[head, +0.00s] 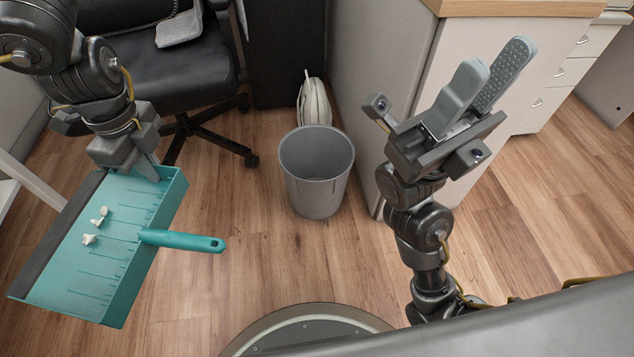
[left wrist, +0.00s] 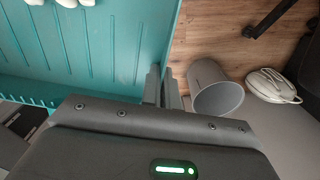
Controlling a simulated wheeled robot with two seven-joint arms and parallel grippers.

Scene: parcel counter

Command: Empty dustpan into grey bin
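A teal dustpan (head: 115,235) with a dark front lip hangs at the left of the head view, its handle (head: 185,240) pointing right. Several small white crumpled bits (head: 98,217) lie in it; they also show at the top of the left wrist view (left wrist: 62,3). My left gripper (head: 152,172) is shut on the dustpan's back wall at its upper right corner. The grey bin (head: 318,185) stands upright on the floor to the right of the dustpan; its visible inside looks empty. My right gripper (head: 482,85) is raised at the right, empty, its two fingers slightly apart.
A black office chair (head: 165,80) stands behind the dustpan. A white object with a cord (head: 314,103) lies behind the bin. A pale cabinet (head: 400,60) with a wooden top stands right of the bin. Wood floor (head: 260,270) is clear between dustpan and bin.

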